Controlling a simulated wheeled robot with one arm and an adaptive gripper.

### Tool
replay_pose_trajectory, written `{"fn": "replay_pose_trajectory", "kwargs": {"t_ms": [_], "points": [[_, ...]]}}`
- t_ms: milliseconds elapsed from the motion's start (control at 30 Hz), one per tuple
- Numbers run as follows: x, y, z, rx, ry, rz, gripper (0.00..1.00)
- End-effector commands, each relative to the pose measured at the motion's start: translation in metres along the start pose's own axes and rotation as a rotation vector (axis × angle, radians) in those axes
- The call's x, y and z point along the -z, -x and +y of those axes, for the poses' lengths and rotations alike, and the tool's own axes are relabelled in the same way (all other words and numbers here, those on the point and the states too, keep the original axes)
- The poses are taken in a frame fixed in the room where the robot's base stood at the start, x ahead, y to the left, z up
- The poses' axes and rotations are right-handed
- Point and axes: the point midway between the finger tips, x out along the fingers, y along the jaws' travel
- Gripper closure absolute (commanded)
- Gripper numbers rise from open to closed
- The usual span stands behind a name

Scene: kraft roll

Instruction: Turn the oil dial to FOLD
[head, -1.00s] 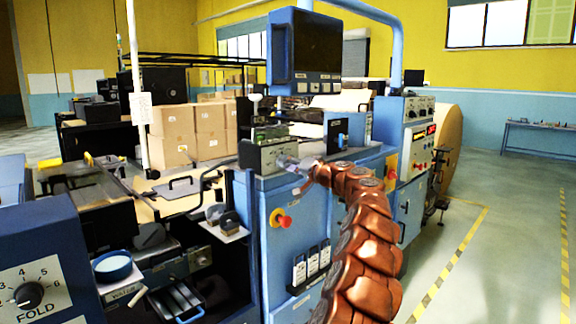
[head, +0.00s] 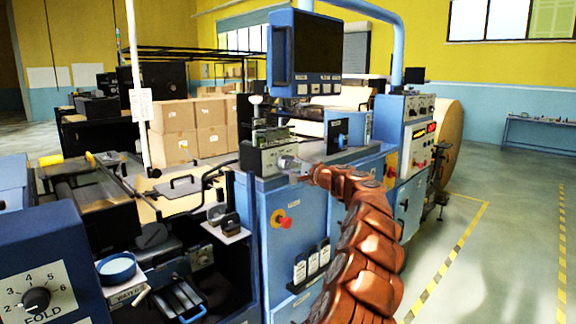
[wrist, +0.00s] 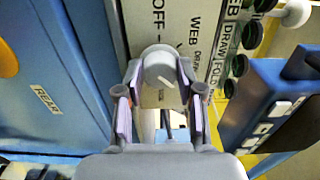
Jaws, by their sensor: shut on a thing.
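The oil dial (wrist: 158,68) is a round grey knob with a short pale slanted mark, in the middle of the wrist view. It sits on a pale label plate (wrist: 182,22) reading OFF, WEB, DRAW and FOLD. I cannot tell which word the mark points to. My gripper (wrist: 160,92) has one finger on each side of the knob and is shut on it. In the head view my gripper (head: 292,166) is at the front of a small grey-green box (head: 262,157) on the blue machine; the knob is too small to make out there.
A blue box with white buttons (wrist: 265,110) stands close on the right in the wrist view. Below the grey-green box is a red stop button (head: 284,222). A monitor (head: 305,50) hangs above. Another dial (head: 36,299), marked FOLD, is at lower left.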

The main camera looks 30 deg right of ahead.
Motion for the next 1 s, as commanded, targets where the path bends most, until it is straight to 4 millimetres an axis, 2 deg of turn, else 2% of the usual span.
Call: {"fn": "replay_pose_trajectory", "kwargs": {"t_ms": [467,500,733,1000], "points": [[0.0008,0.0004,-0.0014,0.003,-0.017,0.002,0.97],[0.0008,0.0004,-0.0014,0.003,-0.017,0.003,0.62],[0.0003,0.0001,-0.0009,0.002,-0.017,0.001,0.38],[0.0001,0.0001,-0.0004,0.001,-0.017,0.001,0.37]]}}
